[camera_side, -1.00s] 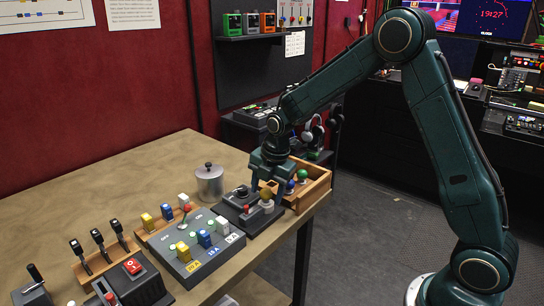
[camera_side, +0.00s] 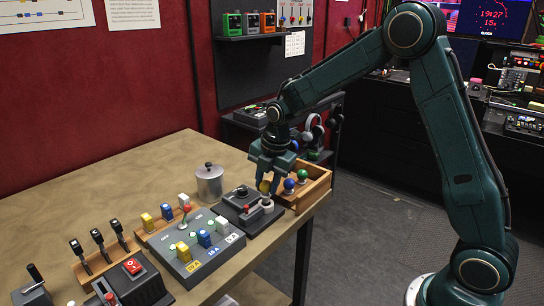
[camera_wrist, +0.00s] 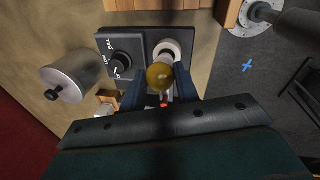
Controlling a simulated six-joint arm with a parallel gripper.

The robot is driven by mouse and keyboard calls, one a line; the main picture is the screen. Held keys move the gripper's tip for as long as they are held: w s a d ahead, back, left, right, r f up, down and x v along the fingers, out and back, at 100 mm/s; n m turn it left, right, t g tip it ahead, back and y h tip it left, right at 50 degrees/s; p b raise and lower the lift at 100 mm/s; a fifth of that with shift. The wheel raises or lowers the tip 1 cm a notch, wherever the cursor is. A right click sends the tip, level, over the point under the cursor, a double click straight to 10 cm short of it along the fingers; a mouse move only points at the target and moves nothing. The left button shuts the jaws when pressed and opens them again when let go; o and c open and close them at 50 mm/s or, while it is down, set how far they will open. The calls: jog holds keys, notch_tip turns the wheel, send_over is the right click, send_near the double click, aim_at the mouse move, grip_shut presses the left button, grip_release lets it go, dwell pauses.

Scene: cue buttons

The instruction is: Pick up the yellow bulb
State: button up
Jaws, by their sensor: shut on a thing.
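The yellow bulb (camera_side: 264,186) is between the fingers of my gripper (camera_side: 266,180), which is shut on it. In the wrist view the bulb (camera_wrist: 160,77) shows as a round amber globe between the fingers of my gripper (camera_wrist: 160,92). The bulb is just above the pale round socket (camera_side: 267,203) of the dark dial box (camera_side: 240,212). The socket (camera_wrist: 168,48) also shows in the wrist view, partly behind the bulb. The bulb's lower end is partly hidden, so I cannot tell whether it still touches the socket.
A wooden tray (camera_side: 318,190) with a blue bulb (camera_side: 289,185) and a green bulb (camera_side: 302,174) stands close on the right. A metal pot (camera_side: 209,185) is on the left. A switch panel (camera_side: 197,247) lies in front. The table's back left is clear.

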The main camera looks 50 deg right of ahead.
aim_at(267, 181)
notch_tip(267, 181, up, 18)
jog(key=shift+f, duration=0.2)
dwell(0.7)
jog(key=w+d+f, duration=0.3)
jog(key=d+f, duration=0.1)
jog(key=f, duration=0.3)
jog(key=w+d+f, duration=0.3)
jog(key=d+f, duration=0.2)
jog(key=f, duration=0.2)
jog(key=shift+d+f, duration=0.15)
jog(key=shift+d, duration=0.05)
jog(key=shift+f, duration=0.2)
jog(key=shift+f, duration=1.65)
jog(key=shift+f, duration=1.05)
dwell(1.8)
